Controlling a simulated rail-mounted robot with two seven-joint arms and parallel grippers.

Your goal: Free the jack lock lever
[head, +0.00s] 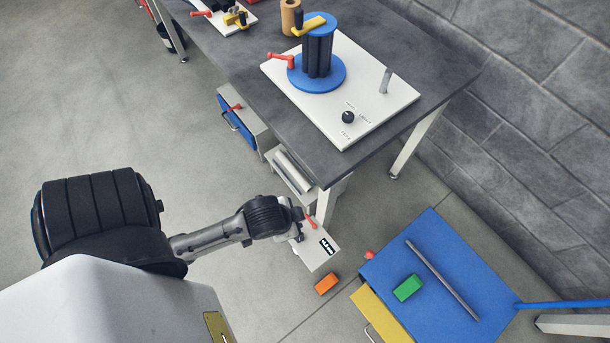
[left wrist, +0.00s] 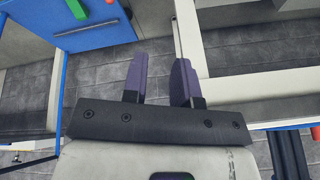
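Another red lever (head: 281,58) is beside the blue reel (head: 317,75) on the white board, and one more (head: 235,107) is at the blue-fronted box. I cannot tell which one is the jack lock lever. My left arm ends close to the lever by the plate; its fingertips are not clear in the head view. In the left wrist view my left gripper (left wrist: 162,75) has two purple fingers apart with nothing between them. My right gripper is not in view.
The grey table (head: 245,60) carries the white board (head: 375,92) with a black knob (head: 348,117). A blue-topped cabinet (head: 440,240) at right holds a green block (head: 408,288) and a grey rod (head: 442,279). An orange block (head: 326,283) is on the floor. Floor at left is clear.

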